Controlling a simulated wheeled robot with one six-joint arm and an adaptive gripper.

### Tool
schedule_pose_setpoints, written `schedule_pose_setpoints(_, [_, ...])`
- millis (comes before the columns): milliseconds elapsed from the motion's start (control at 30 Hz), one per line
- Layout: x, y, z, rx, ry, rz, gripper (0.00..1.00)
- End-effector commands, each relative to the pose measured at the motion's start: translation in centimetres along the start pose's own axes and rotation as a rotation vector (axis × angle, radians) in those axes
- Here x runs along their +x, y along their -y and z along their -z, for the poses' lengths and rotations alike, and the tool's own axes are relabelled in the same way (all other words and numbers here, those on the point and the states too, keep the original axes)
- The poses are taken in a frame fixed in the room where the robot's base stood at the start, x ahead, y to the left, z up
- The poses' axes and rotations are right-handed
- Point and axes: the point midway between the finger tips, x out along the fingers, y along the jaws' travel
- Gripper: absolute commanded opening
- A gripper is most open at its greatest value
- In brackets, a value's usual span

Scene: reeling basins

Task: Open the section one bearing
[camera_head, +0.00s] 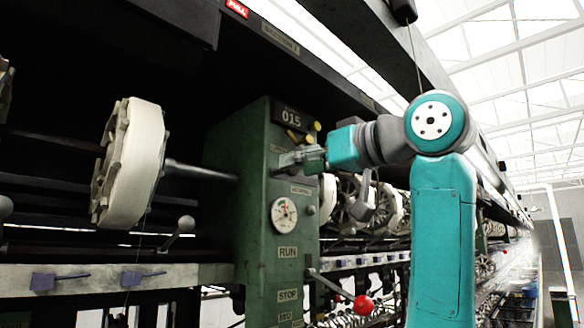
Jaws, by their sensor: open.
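My gripper (292,160) is at the end of my teal arm, in front of the green machine column (255,225) marked 015. Its grey fingers point left toward the column's upper face, close beside two small plates with blurred lettering. It is open, and I see nothing held in it. I cannot tell whether it touches the column. A dark plate (281,38) on the top beam seems to read as a section label. A shaft (200,171) runs from the white reel (130,163) into the column's left side. I cannot tell which part is the bearing.
A round dial (284,215) and RUN and STOP plates are below. A lever with a red ball (363,304) sticks out low on the right. More reels (350,200) stand behind my arm. An aisle opens at far right.

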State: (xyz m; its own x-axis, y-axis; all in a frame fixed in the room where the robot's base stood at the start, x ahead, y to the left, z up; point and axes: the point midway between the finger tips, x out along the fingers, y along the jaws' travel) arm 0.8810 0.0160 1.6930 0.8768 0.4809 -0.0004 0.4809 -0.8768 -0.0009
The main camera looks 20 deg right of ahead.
Motion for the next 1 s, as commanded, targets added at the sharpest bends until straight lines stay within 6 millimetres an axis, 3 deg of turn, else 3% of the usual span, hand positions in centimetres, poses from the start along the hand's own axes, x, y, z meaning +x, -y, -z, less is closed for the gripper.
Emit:
schedule_pose_setpoints(200, [2.4, 0.0, 0.0, 0.000, 0.001, 0.001, 0.53])
schedule_pose_setpoints(567, [2.9, 0.0, 0.0, -0.001, 0.000, 0.000, 0.53])
schedule_pose_setpoints(600, [2.9, 0.0, 0.0, -0.001, 0.000, 0.000, 0.50])
schedule_pose_setpoints(800, [2.9, 0.0, 0.0, -0.001, 0.000, 0.000, 0.00])
schedule_pose_setpoints(1000, [2.9, -0.1, 0.0, -0.001, 0.000, 0.000, 0.00])
